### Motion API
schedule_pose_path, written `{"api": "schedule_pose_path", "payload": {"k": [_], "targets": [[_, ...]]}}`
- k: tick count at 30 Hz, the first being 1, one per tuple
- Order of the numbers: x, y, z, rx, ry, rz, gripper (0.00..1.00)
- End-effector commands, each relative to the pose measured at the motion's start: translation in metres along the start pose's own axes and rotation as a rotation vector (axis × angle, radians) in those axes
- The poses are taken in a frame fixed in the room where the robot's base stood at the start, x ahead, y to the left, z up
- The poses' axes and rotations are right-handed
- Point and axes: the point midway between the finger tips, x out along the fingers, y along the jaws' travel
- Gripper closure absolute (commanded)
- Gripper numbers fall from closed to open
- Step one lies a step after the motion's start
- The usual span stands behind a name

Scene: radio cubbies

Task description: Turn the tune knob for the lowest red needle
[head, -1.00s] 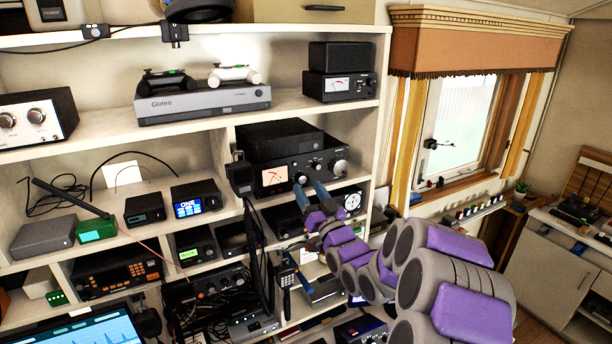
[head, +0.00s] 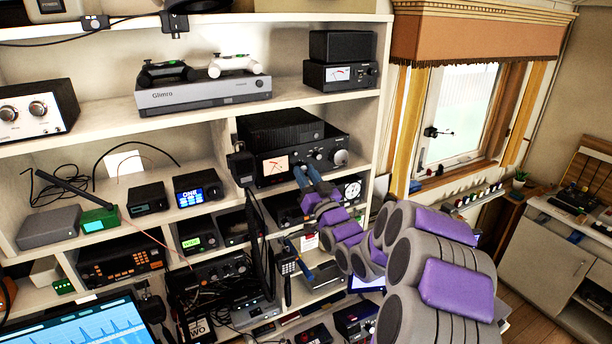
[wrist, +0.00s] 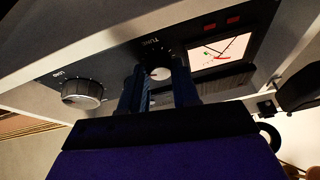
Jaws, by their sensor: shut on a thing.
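The black tuner unit (head: 330,150) sits in the upper middle cubby. Its lit meter (head: 275,166) has a pale face with crossing lines, including red; the exact reading is too small to tell. In the wrist view the meter (wrist: 220,50) is to the right of the TUNE label. The tune knob (wrist: 160,73) lies between the two fingers of my gripper (wrist: 158,88), below its label. My gripper (head: 307,174) is shut on the knob at the unit's front panel. In the head view my fingers hide most of the knob. The LOAD knob (wrist: 82,92) is to the left, apart from my gripper.
A smaller meter box (head: 340,76) stands on the shelf above, beside a grey console (head: 205,93) with two controllers. Cubbies with more radios lie below my gripper. A dark upright panel (head: 258,240) stands left of my arm. A window (head: 460,110) is at the right.

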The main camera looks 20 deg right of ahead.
Motion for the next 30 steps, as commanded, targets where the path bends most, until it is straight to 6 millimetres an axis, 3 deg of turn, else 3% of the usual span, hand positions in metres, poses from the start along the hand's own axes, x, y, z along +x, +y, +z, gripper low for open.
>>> {"api": "schedule_pose_path", "payload": {"k": [5, 11, 22, 30], "targets": [[-0.0001, 0.0005, -0.0002, 0.0, 0.0, 0.001, 1.0], [-0.0015, 0.0025, 0.0014, -0.051, 0.0, -0.018, 1.0], [-0.0004, 0.0036, -0.0011, -0.321, -0.012, -0.128, 1.0], [0.0006, 0.0028, -0.0022, -0.357, -0.018, -0.144, 1.0]]}}
